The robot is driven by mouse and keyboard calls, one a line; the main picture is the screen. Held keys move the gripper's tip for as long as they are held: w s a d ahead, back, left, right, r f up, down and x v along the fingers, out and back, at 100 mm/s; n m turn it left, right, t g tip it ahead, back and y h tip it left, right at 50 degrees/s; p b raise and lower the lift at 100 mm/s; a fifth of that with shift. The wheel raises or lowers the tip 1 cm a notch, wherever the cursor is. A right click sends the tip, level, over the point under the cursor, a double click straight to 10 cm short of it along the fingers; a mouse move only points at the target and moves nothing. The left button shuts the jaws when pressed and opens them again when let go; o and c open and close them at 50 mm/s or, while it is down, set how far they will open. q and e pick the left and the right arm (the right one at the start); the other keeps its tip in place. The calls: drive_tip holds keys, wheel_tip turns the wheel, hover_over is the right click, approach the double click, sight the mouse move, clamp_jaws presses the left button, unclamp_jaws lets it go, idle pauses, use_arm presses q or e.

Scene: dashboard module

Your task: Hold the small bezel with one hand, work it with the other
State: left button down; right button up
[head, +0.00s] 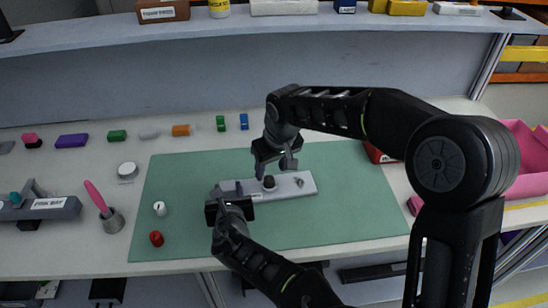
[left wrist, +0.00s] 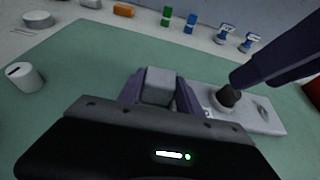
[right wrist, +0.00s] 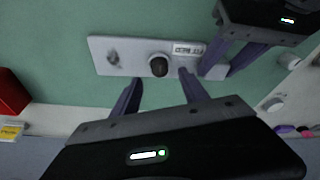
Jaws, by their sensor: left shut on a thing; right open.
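The small bezel (head: 292,186) is a light grey flat plate on the green mat. It has a dark knob (right wrist: 158,65) near its middle, a label beside it and a dark mark or hole toward the other end. My left gripper (head: 230,190) is shut on the bezel's left end, with a grey block-like part (left wrist: 160,86) between its fingers in the left wrist view. My right gripper (head: 275,172) is open above the bezel. In the right wrist view its fingers (right wrist: 160,95) stand apart on either side of the knob, not closed on it.
A white cap (head: 160,208) and a red cap (head: 156,239) stand on the green mat (head: 185,185) at left. A grey cup with a pink-handled tool (head: 112,220) stands left of the mat. Small coloured blocks line the back. A pink bin (head: 525,160) is at right.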

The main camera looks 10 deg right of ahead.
sight(269, 178)
drive_tip(key=shift+x, duration=2.25)
clamp_jaws()
drive_tip(key=shift+r, duration=0.15)
drive_tip(key=shift+r, duration=2.9)
use_arm(q)
drive_tip(key=c, duration=0.7)
unclamp_jaws()
